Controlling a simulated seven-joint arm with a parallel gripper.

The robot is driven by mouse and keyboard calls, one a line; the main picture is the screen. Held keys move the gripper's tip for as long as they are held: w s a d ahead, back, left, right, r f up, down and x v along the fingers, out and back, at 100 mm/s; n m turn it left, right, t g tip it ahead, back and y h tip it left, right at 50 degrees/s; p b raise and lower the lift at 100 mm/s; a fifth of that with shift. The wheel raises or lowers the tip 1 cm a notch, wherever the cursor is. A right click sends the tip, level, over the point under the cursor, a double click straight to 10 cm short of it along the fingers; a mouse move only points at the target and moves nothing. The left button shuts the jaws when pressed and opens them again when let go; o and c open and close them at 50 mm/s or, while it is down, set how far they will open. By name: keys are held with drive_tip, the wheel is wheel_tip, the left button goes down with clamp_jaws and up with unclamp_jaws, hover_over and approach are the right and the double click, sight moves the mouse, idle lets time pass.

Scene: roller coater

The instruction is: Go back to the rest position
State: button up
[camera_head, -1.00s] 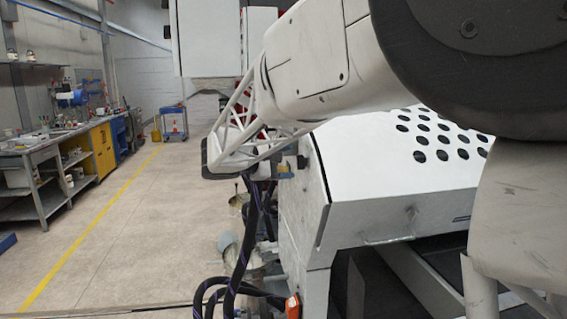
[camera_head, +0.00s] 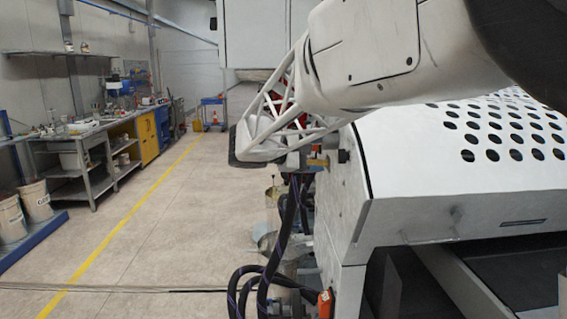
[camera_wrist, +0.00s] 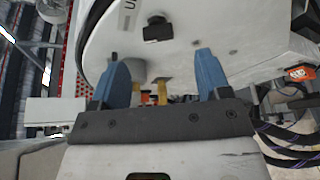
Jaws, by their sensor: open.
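My gripper (camera_wrist: 158,85) shows in the wrist view with its two blue fingers spread apart. It is open and nothing is seen between the fingertips. White machine panels with a dark latch or knob (camera_wrist: 157,27) lie beyond the fingers. In the head view my white arm crosses the upper right, and the gripper's fingers cannot be made out there. The roller coater (camera_head: 460,180), a white machine with a perforated cover, stands on the right, partly hidden by my arm.
Dark hoses (camera_head: 285,230) hang beside the machine, near an orange part (camera_head: 325,302). A workbench (camera_head: 85,150) stands at the left, with white buckets (camera_head: 37,201) on a blue platform (camera_head: 30,243). The floor (camera_head: 170,235) between bench and machine is clear.

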drive_tip(key=s+d+f+m+g+y, duration=0.1)
drive_tip(key=s+d+f+m+y, duration=0.15)
drive_tip(key=s, duration=0.65)
drive_tip(key=s+d+f+m+y, duration=0.1)
drive_tip(key=s+d+y, duration=0.25)
drive_tip(key=s, duration=0.65)
drive_tip(key=s+d+f+m+g+y, duration=0.1)
drive_tip(key=s+d+m+y, duration=0.2)
drive_tip(key=s, duration=0.6)
drive_tip(key=s+a+f+m+t+y, duration=0.1)
drive_tip(key=s+a+f+y, duration=0.15)
drive_tip(key=s, duration=0.35)
drive_tip(key=s+a+f+m+t+y, duration=0.1)
drive_tip(key=s+f+m+t+y, duration=0.15)
drive_tip(key=s, duration=0.45)
wheel_tip(320, 180, down, 9)
drive_tip(key=w+g, duration=0.1)
drive_tip(key=g, duration=0.3)
drive_tip(key=shift+w+d+r+y, duration=0.15)
drive_tip(key=shift+d+y, duration=0.05)
drive_tip(key=shift+y, duration=0.1)
